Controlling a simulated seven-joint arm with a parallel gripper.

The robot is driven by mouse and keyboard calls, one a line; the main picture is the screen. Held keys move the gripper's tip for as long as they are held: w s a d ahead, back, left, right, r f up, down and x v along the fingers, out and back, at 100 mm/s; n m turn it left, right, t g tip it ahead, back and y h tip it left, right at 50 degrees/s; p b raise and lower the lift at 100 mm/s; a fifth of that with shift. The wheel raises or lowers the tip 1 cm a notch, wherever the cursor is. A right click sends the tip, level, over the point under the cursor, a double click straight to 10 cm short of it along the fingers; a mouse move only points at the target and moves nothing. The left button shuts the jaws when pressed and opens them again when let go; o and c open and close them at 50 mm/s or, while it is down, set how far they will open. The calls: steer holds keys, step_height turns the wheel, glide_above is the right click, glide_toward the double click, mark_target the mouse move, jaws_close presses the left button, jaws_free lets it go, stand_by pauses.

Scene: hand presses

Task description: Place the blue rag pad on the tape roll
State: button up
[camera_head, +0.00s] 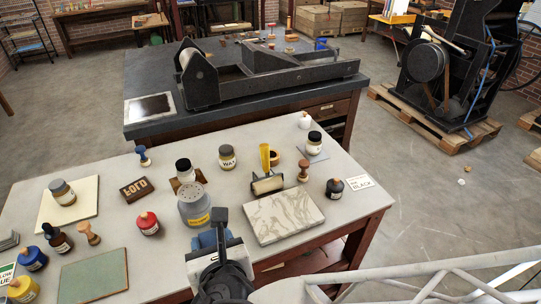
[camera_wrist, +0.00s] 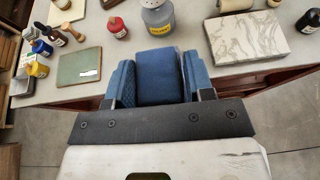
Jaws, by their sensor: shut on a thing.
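My gripper (camera_wrist: 158,82) is shut on the blue rag pad (camera_wrist: 157,72), which sits upright between its two blue-faced fingers in the wrist view. In the head view the blue pad (camera_head: 209,240) shows partly behind my wrist, in front of the grey-lidded canister, near the table's front edge.
A marble slab (camera_head: 284,217) lies right of my gripper. A green mat (camera_head: 94,276) and several bottles fill the left side.

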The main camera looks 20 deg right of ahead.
steer(key=shift+r, duration=0.8)
steer(key=shift+w+d+f+m+g+h, duration=0.1)
steer(key=shift+w+d+f+m+h, duration=0.15)
steer(key=shift+m+h, duration=0.35)
steer(key=shift+w+d+f+m+g+h, duration=0.1)
steer(key=shift+w+d+m+h, duration=0.1)
steer(key=shift+w+m+h, duration=0.35)
steer(key=shift+w+d+f+m+g+h, duration=0.2)
steer(key=shift+m+h, duration=0.25)
steer(key=shift+h, duration=0.3)
steer(key=w+d+f+n+g+y, duration=0.2)
steer(key=w+d+n+g+y, duration=0.2)
steer(key=w+n+g+y, duration=0.8)
steer(key=w+d+f+n+g+y, duration=0.1)
steer(key=w+d+n+g+y, duration=0.2)
steer(key=w+n+g, duration=1.05)
steer(key=w+d+r+m+t+h, duration=0.1)
steer(key=w+d+r+m+t, duration=0.1)
steer(key=w+d+m+t, duration=0.75)
steer(key=w+d+r+m+t, duration=0.25)
steer(key=w+d+t, duration=0.45)
steer(key=d+t, duration=0.65)
step_height(320, 180, down, 12)
steer(key=shift+s+r+m+g, duration=0.15)
steer(key=shift+m+g, duration=0.2)
steer(key=shift+m, duration=0.1)
